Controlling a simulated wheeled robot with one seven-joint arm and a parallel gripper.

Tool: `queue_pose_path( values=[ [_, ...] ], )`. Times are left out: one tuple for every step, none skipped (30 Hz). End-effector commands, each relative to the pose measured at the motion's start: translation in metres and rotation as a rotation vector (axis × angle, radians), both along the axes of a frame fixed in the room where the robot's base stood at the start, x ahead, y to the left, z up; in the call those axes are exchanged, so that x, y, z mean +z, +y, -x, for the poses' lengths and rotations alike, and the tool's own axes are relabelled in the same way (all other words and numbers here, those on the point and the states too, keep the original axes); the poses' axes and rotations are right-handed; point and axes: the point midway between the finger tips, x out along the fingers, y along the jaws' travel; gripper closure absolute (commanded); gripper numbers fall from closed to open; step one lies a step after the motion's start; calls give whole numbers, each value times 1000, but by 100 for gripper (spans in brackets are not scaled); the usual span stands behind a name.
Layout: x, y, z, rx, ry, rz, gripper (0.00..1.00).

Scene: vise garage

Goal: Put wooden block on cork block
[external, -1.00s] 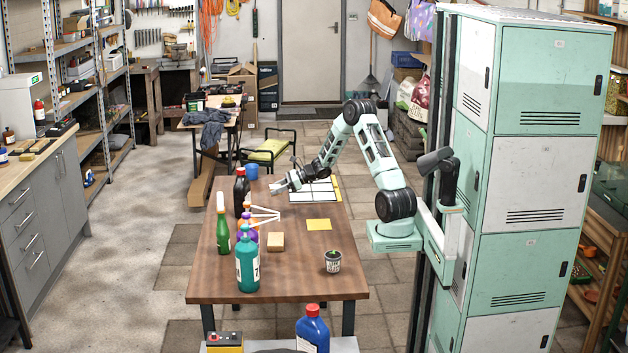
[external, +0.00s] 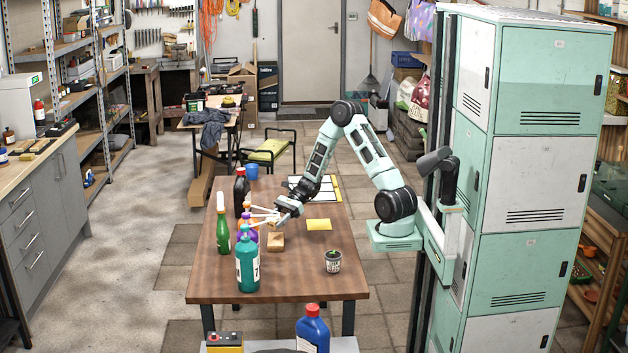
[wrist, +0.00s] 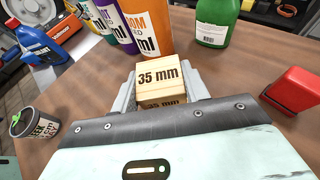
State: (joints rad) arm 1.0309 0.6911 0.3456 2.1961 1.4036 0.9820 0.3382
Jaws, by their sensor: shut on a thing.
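My gripper (external: 264,217) is shut on the wooden block (wrist: 161,78), a pale block marked "35 mm" that shows between the jaws in the wrist view. The block's near end is shaded and partly covered by my gripper's body. In the external view the held block is too small to make out clearly. A light tan block (external: 276,242) sits on the table just below and in front of my gripper. It may be the cork block, but its material cannot be told at this size.
Several bottles stand close by on the left: teal (external: 247,263), purple (wrist: 118,22), orange (wrist: 150,22) and green (external: 223,235). A dark bottle (external: 241,187) stands behind. A can (external: 333,262) stands at the right. The table's front right is clear around it.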

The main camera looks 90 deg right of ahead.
Motion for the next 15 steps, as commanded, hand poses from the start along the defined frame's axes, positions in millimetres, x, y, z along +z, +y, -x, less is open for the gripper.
queue_pose_path(
  values=[
    [-5, 0, 0, 0, 1, -1, 77],
    [-7, 0, 0, 0, 1, -1, 77],
    [-11, 0, 0, 0, 1, -1, 77],
    [-14, 0, 0, -1, 1, -1, 77],
    [-19, 0, 0, -1, 1, -1, 77],
    [-25, 0, 0, -1, 2, -2, 77],
    [-30, 0, 0, -1, 3, -3, 77],
    [-34, 0, 0, -1, 2, -2, 77],
    [-40, 0, 0, -2, 2, -3, 77],
    [-43, 0, 0, -2, 0, -2, 77],
    [-45, 0, 0, -1, 0, -1, 77],
    [-48, -1, 0, -1, 0, 0, 77],
    [-49, -1, 0, -2, 0, 0, 77],
    [-49, -1, 0, -2, -1, 1, 77],
    [-49, -1, 0, -2, -1, 1, 77]
  ],
)
